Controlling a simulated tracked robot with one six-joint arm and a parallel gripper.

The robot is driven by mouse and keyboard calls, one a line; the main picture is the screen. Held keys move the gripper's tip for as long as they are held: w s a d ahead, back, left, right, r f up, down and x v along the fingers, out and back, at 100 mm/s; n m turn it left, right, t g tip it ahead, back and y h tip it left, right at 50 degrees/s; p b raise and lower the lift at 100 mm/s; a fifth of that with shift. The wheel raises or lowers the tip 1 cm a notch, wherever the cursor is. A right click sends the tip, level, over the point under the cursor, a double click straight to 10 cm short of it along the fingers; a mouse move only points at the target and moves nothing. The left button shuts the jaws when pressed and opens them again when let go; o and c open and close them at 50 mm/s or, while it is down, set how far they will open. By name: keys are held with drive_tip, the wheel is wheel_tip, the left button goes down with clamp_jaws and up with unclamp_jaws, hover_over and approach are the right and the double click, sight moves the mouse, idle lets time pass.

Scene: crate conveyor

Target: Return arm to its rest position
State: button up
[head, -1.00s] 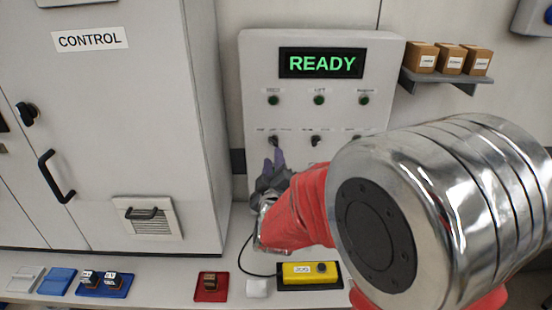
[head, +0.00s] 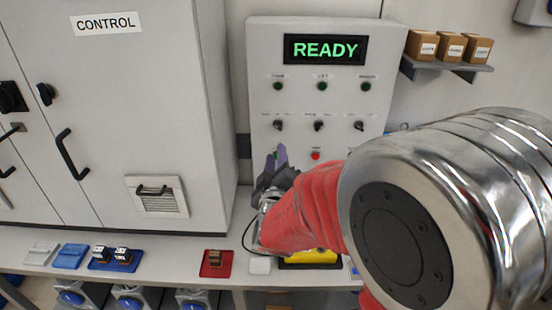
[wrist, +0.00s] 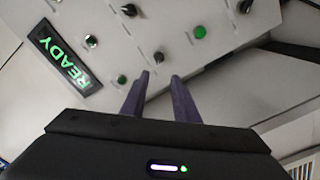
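My gripper (head: 276,160) is in front of the lower left part of the control panel (head: 262,60), with my red and silver arm reaching in from the right. In the wrist view my gripper's two purple fingers (wrist: 158,95) are apart with nothing between them, and the panel (wrist: 165,40) lies beyond the fingertips. The panel's display (head: 325,50) reads READY in green. Below it are a row of green lamps, a row of dark switches (head: 319,125) and a red lamp or button (head: 315,155).
A grey CONTROL cabinet (head: 150,90) stands at left. The bench (head: 180,250) below holds a blue tray (head: 100,266), a red tray (head: 228,263) and a yellow box (head: 322,256) partly hidden by my arm. A shelf (head: 450,70) with small boxes is at upper right.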

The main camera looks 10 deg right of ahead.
drive_tip(key=s+a+f+m+g+y, duration=0.2)
drive_tip(key=a+f+g+y, duration=0.25)
drive_tip(key=f, duration=0.55)
drive_tip(key=s+a+f+m+g+y, duration=0.1)
drive_tip(key=s+a+f+g, duration=0.2)
drive_tip(key=s+g, duration=0.3)
drive_tip(key=s+d+r+m, duration=0.1)
drive_tip(key=s+d+r, duration=0.2)
drive_tip(key=s, duration=0.4)
drive_tip(key=s+d+r+m+g+h, duration=0.1)
drive_tip(key=s+d+r+m, duration=0.1)
drive_tip(key=s+r, duration=0.3)
drive_tip(key=s+d+r+m, duration=0.1)
drive_tip(key=s+d+r, duration=0.3)
drive_tip(key=s, duration=0.5)
drive_tip(key=shift+s+d, duration=0.25)
drive_tip(key=shift+d, duration=0.05)
drive_tip(key=shift+g+h, duration=0.25)
idle(0.4)
drive_tip(key=shift+c, duration=0.3)
